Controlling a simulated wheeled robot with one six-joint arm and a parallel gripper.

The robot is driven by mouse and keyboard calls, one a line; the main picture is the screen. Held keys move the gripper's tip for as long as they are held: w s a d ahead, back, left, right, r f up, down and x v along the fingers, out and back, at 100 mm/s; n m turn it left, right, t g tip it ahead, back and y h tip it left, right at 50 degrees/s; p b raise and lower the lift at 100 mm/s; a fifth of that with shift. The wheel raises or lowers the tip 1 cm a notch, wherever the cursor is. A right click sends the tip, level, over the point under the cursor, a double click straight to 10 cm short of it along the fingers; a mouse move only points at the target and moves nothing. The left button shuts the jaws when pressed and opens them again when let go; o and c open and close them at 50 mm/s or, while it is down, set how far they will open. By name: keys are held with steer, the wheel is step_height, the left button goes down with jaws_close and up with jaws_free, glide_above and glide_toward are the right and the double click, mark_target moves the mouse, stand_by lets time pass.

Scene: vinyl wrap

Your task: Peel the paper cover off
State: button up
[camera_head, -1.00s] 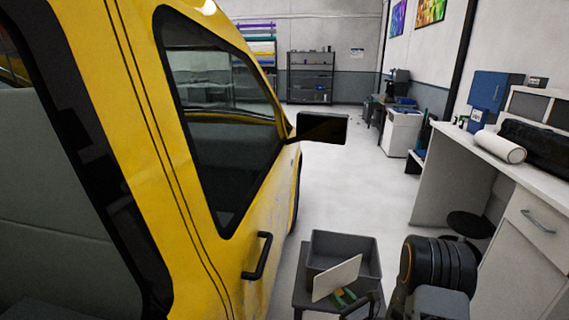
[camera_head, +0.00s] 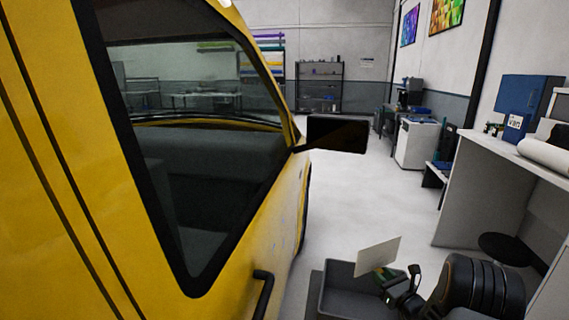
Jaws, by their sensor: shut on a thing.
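A flat white sheet (camera_head: 378,256), which looks like the paper cover, is held up at the lower middle of the head view, tilted, above a grey bin. My gripper (camera_head: 392,275) is at the sheet's lower right edge and is shut on it. Small green parts show where the gripper meets the sheet. I cannot tell whether another layer lies behind the sheet. My dark arm (camera_head: 475,288) comes in from the lower right.
The yellow vehicle (camera_head: 60,170) fills the left side, with its mirror (camera_head: 337,133) sticking out. The grey bin (camera_head: 340,290) is below the sheet. A white counter (camera_head: 540,165) with a white roll (camera_head: 546,154) stands at right. The floor between is clear.

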step_height(320, 180, down, 6)
steer(key=b, duration=0.3)
steer(key=shift+r, duration=0.15)
steer(key=o, duration=1.1)
steer(key=s+a+r, duration=0.1)
steer(key=s+r, duration=0.3)
steer(key=s+a+r+p, duration=0.1)
steer(key=s+r, duration=0.3)
steer(key=s, duration=0.1)
steer(key=s+a+r, duration=0.1)
steer(key=s+r, duration=0.3)
steer(key=r, duration=0.1)
steer(key=shift+s+a+p, duration=0.2)
steer(key=shift+s+p, duration=0.1)
steer(key=shift+p, duration=0.1)
